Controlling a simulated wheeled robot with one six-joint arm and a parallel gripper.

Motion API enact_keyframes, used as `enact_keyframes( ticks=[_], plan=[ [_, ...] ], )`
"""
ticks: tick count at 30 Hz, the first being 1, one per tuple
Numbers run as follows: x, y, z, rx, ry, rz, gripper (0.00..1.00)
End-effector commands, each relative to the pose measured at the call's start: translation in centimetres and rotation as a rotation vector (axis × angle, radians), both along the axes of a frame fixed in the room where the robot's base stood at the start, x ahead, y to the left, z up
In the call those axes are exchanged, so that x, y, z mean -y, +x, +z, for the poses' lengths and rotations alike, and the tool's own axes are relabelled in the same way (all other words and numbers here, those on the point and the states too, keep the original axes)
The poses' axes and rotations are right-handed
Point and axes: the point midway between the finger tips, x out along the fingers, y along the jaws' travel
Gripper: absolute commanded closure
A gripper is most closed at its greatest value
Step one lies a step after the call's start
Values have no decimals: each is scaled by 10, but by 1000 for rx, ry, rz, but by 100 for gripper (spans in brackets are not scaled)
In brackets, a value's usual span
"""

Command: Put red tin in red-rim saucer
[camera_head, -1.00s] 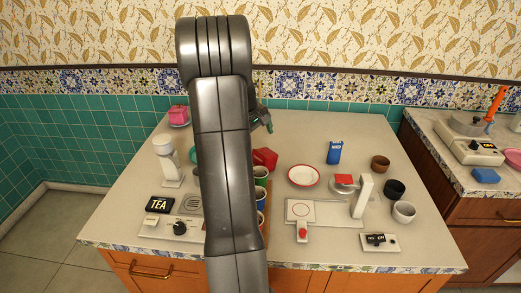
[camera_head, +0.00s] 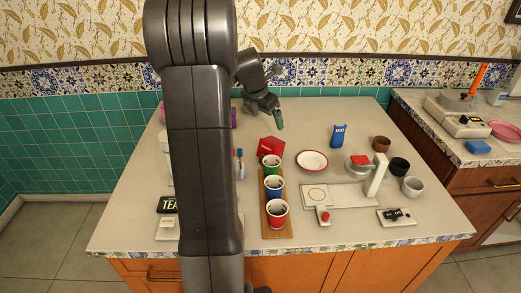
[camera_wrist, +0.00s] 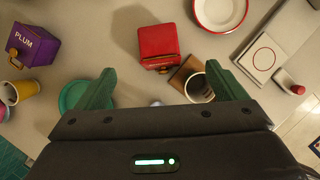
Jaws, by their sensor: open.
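The red tin (camera_head: 271,147) stands on the table behind the row of cups. In the wrist view the red tin (camera_wrist: 158,44) lies ahead of my fingers, slightly beyond their tips. The red-rim saucer (camera_head: 312,161) is white and looks empty, just right of the tin. It also shows at the top of the wrist view (camera_wrist: 220,12). My gripper (camera_head: 279,120) is above the table behind the tin, with its green fingers apart. In the wrist view my gripper (camera_wrist: 158,82) is open, with nothing held between its fingers.
A wooden tray (camera_head: 264,231) holds green, blue and red cups near the front. A blue box (camera_head: 338,136) and a scale-like device with a red block (camera_head: 360,160) stand to the right. A purple PLUM tin (camera_wrist: 37,44) and a green saucer (camera_wrist: 74,97) are left in the wrist view.

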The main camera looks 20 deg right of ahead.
Motion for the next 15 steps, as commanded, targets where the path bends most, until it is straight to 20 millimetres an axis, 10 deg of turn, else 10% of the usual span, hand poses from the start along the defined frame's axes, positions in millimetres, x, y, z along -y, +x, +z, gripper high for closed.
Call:
enact_keyframes(
  ticks=[15],
  plan=[
    [28,9,-58,-24,-19,64,9]
  ],
)
